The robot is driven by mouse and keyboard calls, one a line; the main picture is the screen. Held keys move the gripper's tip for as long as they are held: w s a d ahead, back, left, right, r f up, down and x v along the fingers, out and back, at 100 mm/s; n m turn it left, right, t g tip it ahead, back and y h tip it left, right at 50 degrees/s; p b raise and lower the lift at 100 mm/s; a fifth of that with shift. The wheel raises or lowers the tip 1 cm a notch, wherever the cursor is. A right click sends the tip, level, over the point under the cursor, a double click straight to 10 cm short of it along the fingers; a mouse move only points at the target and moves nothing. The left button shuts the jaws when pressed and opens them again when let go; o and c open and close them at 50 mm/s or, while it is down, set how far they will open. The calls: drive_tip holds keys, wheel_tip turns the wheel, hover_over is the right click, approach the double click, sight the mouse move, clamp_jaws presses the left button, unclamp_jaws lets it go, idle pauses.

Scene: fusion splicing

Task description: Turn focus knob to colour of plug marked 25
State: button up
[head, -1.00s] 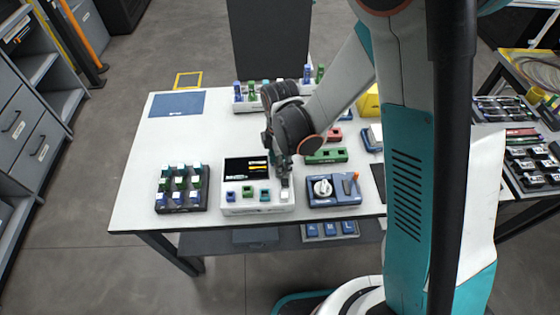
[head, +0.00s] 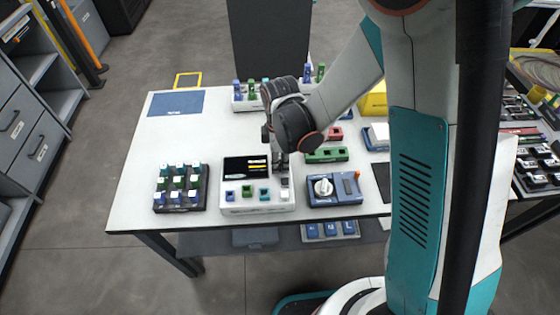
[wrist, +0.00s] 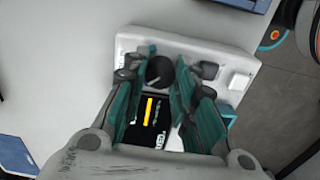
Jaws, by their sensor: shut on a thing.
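The white splicer (head: 228,209) stands at the table's front edge, with a dark screen (head: 240,168) showing pale and yellow bars. My gripper (head: 281,168) is over its right part, pointing down. In the wrist view, my gripper (wrist: 164,74) has its fingers on both sides of a dark round knob (wrist: 160,71) and is shut on it.
A black rack (head: 182,208) with several coloured plugs stands left of the splicer. A blue box (head: 347,199) with a white dial stands close on the right. A green block (head: 326,155) lies behind it. A blue mat (head: 176,103) lies back left. The table's left middle is clear.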

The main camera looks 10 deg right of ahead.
sight(280, 163)
drive_tip(key=m+b, duration=0.1)
drive_tip(key=m, duration=0.4)
drive_tip(key=shift+m, duration=0.3)
idle(0.4)
drive_tip(key=o, duration=0.8)
wheel_tip(280, 163, up, 12)
idle(0.6)
